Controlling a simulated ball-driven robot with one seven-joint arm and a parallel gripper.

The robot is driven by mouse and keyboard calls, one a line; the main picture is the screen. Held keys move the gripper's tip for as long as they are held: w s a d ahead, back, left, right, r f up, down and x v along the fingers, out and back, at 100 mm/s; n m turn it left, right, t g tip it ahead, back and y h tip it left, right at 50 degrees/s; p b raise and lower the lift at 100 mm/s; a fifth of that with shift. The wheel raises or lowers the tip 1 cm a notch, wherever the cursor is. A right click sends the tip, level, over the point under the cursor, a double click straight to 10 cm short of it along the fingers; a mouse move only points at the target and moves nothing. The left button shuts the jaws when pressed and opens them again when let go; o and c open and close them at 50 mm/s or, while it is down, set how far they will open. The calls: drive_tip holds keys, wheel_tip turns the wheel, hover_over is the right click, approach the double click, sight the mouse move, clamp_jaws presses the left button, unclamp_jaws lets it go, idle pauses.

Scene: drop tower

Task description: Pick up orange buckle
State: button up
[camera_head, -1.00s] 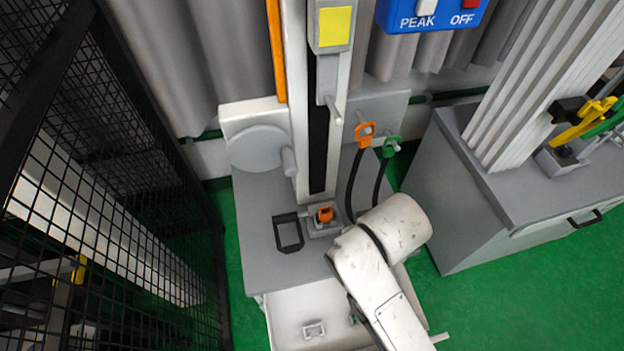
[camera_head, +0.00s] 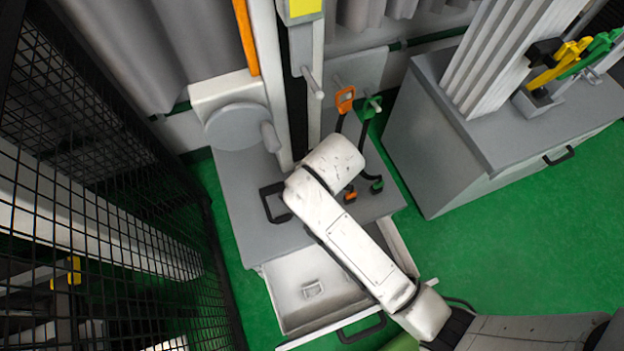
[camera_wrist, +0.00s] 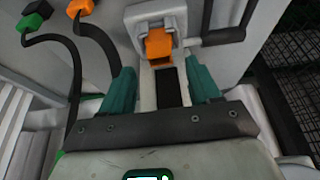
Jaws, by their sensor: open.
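In the wrist view the orange buckle (camera_wrist: 158,46) sits in a light grey holder (camera_wrist: 138,14) on the grey bench top, just beyond the fingertips. My gripper (camera_wrist: 160,68) is open, with its two teal fingers apart and nothing held between them. The buckle shows near the middle of the gap, slightly beyond the tips. A white strip with a black centre (camera_wrist: 171,88) shows between the fingers. In the head view my arm covers the buckle, its holder and the gripper.
A black handle (camera_head: 267,206) lies beside the holder. Orange (camera_head: 345,100) and green (camera_head: 369,108) handles have black straps; orange and green ends lie right of my arm. An open white drawer (camera_head: 295,270) is in front. A black mesh fence (camera_head: 95,190) stands left.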

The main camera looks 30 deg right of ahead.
drive_tip(key=shift+x, duration=1.6)
drive_tip(key=c, duration=1.1)
drive_tip(key=shift+r, duration=0.1)
